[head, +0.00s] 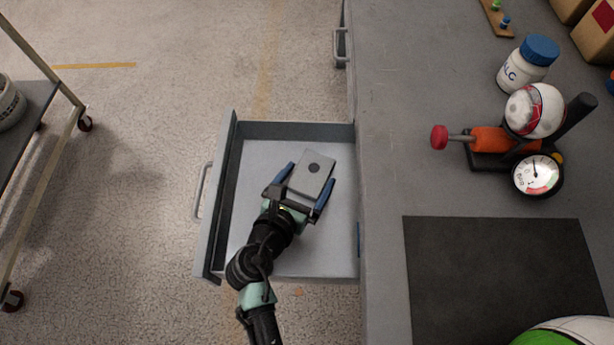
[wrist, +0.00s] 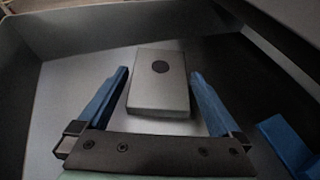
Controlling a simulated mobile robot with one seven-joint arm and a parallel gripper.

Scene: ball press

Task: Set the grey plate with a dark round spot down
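The grey plate with a dark round spot (head: 312,174) is in the open drawer (head: 240,215), in the head view. It also shows in the wrist view (wrist: 159,85), spot side up, and looks to lie on the drawer floor. My gripper (head: 305,190) is in the drawer with its two blue fingers spread, one on each side of the plate. In the wrist view my gripper (wrist: 160,88) shows a gap between each finger and the plate, so the fingers do not touch it.
The drawer walls stand close around my gripper. A grey worktop (head: 385,190) is to the right, with a black mat (head: 500,270), a ball press (head: 490,145) holding a ball (head: 535,110), and a white bottle (head: 520,72). A cart (head: 35,105) stands at the far left.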

